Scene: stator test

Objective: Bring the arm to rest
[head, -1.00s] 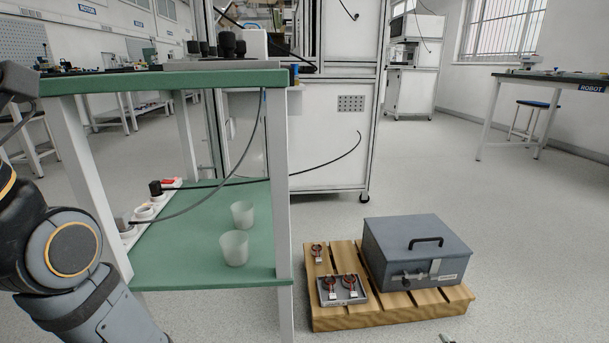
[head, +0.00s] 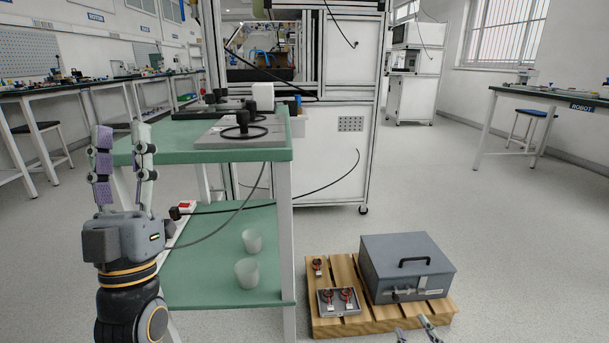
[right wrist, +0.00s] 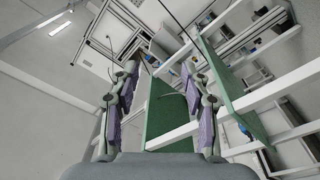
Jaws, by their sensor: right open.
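My left gripper (head: 122,132) stands upright at the left of the head view, fingers pointing up, in front of the green-topped table (head: 220,155). Its two fingers are apart with nothing between them. My right gripper (head: 415,331) shows only its fingertips at the bottom edge of the head view, in front of the wooden pallet (head: 385,317). In the right wrist view its fingers (right wrist: 159,68) are spread and empty. The rest of the right arm is out of the head view.
A grey metal box (head: 407,267) and a small grey tray (head: 325,309) with red-and-black parts are on the pallet. Two translucent cups (head: 247,272) stand on the table's lower shelf (head: 200,290). A black cable hangs beside the table. Open floor (head: 500,240) lies to the right.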

